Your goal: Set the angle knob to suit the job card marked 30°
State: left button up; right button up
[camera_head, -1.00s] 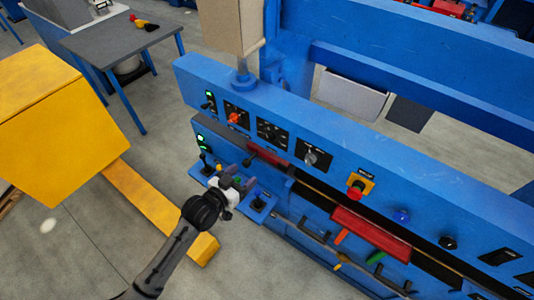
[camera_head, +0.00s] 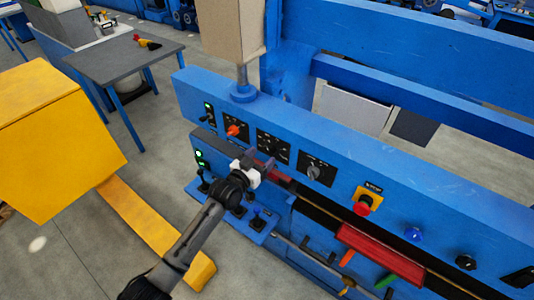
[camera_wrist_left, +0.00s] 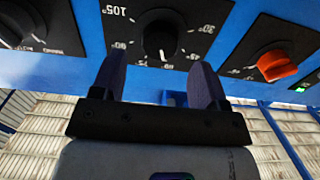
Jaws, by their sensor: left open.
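The angle knob (camera_wrist_left: 160,38) is black, on a dark dial plate with degree marks, in the left wrist view. Its white pointer line faces the plate's lower edge, among small marks I cannot read surely; 105° is at upper left and 30° at right. In the head view its plate (camera_head: 272,147) is on the blue panel, between the orange knob and a grey knob. My left gripper (camera_head: 264,168) is open and empty, just in front of the panel. In the left wrist view its fingers (camera_wrist_left: 158,84) stand apart below the knob, not around it. I cannot make out the job card. My right gripper is out of view.
An orange knob (camera_wrist_left: 276,65) is beside the dial. A grey knob (camera_head: 315,171), red emergency button (camera_head: 362,208) and blue button (camera_head: 413,234) are along the panel. Joysticks (camera_head: 257,219) stand on a ledge below. A yellow housing (camera_head: 60,140) is at left.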

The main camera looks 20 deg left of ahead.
aim_at(268, 150)
pick_arm(q)
jog(key=x, duration=0.3)
jog(key=shift+w+d, duration=0.1)
jog(key=shift+w, duration=0.15)
jog(key=shift+c, duration=0.3)
jog(key=c, duration=0.8)
jog(key=shift+c, duration=0.2)
jog(key=shift+n, duration=0.3)
